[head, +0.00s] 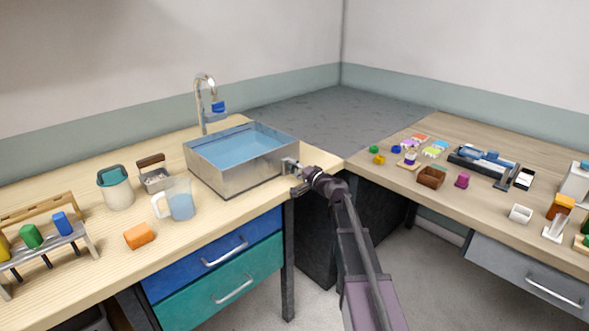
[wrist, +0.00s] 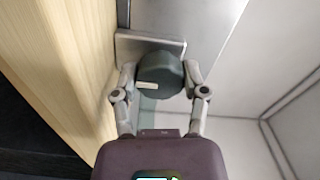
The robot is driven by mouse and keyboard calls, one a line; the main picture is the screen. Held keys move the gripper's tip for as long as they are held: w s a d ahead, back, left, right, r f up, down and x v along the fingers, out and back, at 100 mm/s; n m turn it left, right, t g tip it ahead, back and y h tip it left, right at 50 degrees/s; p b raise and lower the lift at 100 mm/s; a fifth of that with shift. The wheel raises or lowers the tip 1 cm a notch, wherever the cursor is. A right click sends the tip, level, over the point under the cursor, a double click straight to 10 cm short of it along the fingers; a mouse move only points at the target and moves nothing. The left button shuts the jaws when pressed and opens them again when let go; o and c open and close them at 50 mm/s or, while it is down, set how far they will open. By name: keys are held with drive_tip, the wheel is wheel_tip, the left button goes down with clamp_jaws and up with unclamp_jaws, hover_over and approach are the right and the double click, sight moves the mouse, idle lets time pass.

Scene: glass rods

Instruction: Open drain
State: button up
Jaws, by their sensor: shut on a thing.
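The metal sink basin (head: 225,178) stands on the wooden counter and holds blue water (head: 240,145). My gripper (head: 292,178) is at the basin's right front corner. In the wrist view, my gripper (wrist: 160,82) has its two fingers on either side of a dark round drain knob (wrist: 160,70) and is shut on it. The knob carries a pale mark and sits in front of a grey metal plate (wrist: 135,46). The knob is hard to make out in the head view, where my gripper covers the spot. The drain opening itself is not visible.
A faucet (head: 203,100) rises behind the basin. A measuring jug (head: 178,200), a teal-lidded container (head: 116,188) and an orange block (head: 139,236) stand on the counter to the left. The right-hand counter (head: 420,205) holds several small items.

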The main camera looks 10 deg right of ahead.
drive_tip(key=shift+w, duration=0.1)
drive_tip(key=o, duration=1.2)
drive_tip(key=shift+c, duration=0.2)
drive_tip(key=shift+m, duration=0.4)
